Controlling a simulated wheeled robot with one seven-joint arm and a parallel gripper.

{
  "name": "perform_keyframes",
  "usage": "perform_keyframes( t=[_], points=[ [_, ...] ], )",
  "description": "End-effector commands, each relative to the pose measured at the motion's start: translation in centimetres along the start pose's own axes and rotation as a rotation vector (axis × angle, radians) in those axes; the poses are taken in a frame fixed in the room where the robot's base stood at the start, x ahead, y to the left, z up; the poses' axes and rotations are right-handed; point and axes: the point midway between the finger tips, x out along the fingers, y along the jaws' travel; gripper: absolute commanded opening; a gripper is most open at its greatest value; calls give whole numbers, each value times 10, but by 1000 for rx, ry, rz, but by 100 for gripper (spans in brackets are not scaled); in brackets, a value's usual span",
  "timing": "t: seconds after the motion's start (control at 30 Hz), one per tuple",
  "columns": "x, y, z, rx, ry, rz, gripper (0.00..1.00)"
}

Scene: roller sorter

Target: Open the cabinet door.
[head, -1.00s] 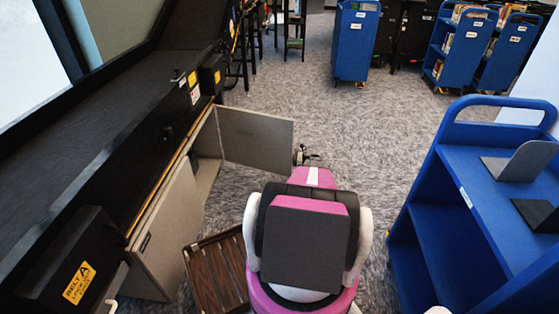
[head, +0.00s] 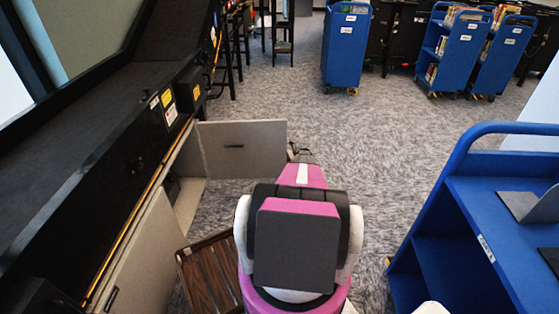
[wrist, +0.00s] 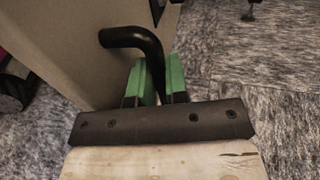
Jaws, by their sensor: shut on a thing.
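The far cabinet door (head: 245,155), a flat grey-beige panel, stands swung well out from the black machine. Its inner face is toward the head camera, with a small dark slot in it. Beyond its right edge, my gripper (head: 302,153) is small and partly hidden behind my arm. In the wrist view the door (wrist: 85,45) fills the left side. My gripper's green fingers (wrist: 160,72) are shut on a black bent handle (wrist: 135,37) beside that panel. The near door panel (head: 140,255) sits along the cabinet front at lower left.
A brown slatted wooden piece (head: 210,272) lies on the floor left of my body, near the cabinet. A blue cart (head: 500,215) stands close on the right. Carpet (head: 360,150) is clear ahead; another blue cart (head: 347,48) stands farther off.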

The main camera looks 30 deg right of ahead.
Motion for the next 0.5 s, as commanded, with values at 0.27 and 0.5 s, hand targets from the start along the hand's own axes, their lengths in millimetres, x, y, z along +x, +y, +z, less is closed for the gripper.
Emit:
perform_keyframes(
  t=[0.27,0.5],
  points=[
    [2,0,-1,4,0,2,0],
    [2,0,0,2,0,0,24]
  ],
)
